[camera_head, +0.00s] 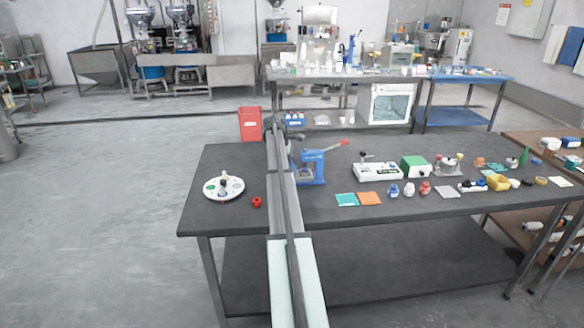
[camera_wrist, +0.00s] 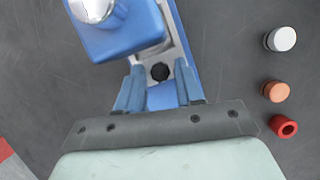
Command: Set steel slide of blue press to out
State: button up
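The blue press (camera_head: 312,168) stands on the dark table, with a red-tipped lever pointing right. In the wrist view its blue head (camera_wrist: 120,35) fills the top left. A grey steel slide (camera_wrist: 177,48) lies on the blue base beside that head, with a dark round knob (camera_wrist: 159,72) at its near end. My gripper (camera_wrist: 159,78) is open, with one blue finger on each side of the knob. I see gaps between the knob and both fingers, and cannot tell their height difference.
A round white tray (camera_head: 211,193) and a red ring (camera_head: 257,202) are left of my arm. The wrist view shows white (camera_wrist: 280,38) and orange (camera_wrist: 276,91) round pieces at right. A white device (camera_head: 377,172), a green box (camera_head: 414,167) and small bottles stand right of the press.

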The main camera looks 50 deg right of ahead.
grip_shut()
dwell(0.3)
jog(key=w+a, duration=0.6)
jog(key=shift+w+a, duration=0.35)
jog(key=shift+w, duration=0.05)
grip_release()
jog(key=shift+a, duration=0.1)
jog(key=shift+o, duration=1.4)
jog(key=shift+r, duration=0.1)
jog(key=v, duration=1.3)
jog(key=shift+w+r, duration=0.15)
jog(key=shift+r, duration=0.1)
